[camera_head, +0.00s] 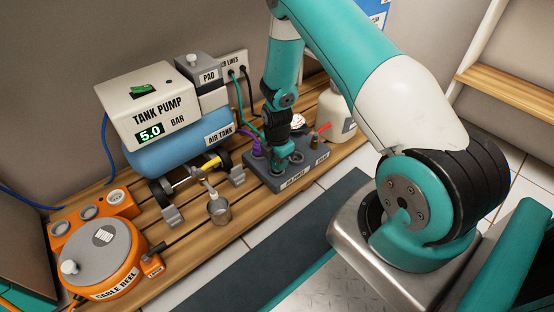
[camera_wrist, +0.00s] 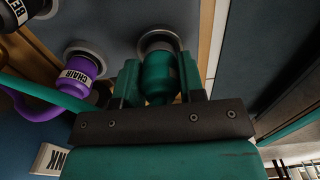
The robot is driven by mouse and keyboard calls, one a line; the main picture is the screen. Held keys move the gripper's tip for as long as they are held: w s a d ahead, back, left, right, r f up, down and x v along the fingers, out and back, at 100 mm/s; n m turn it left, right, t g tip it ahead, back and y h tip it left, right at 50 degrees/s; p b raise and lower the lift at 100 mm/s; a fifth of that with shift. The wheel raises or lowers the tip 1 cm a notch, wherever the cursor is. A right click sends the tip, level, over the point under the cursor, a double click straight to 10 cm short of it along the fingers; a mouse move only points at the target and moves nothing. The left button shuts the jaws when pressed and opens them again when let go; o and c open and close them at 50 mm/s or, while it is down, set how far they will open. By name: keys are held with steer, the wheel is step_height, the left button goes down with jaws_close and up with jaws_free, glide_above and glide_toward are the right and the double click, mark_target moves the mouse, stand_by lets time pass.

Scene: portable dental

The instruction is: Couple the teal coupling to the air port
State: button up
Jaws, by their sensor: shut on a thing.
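My gripper (camera_head: 282,160) is low over the grey port block (camera_head: 297,182) in the head view. In the wrist view, my gripper (camera_wrist: 160,82) is shut on the teal coupling (camera_wrist: 158,72), with one teal finger on each side. The coupling's far end is at a round metal-rimmed port (camera_wrist: 160,38) in the block. Part of the rim shows around it, and I cannot tell whether it is fully seated. A teal hose (camera_wrist: 45,92) runs off to the left. In the head view my gripper largely hides the coupling.
Beside it, a purple coupling (camera_wrist: 80,72) marked CHAIR stands at another port, with a black coupling (camera_wrist: 22,12) beyond. A white bottle (camera_head: 340,112) stands behind right.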

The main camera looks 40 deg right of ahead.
steer(key=shift+f+b, duration=0.35)
steer(key=shift+f, duration=0.35)
steer(key=o, duration=1)
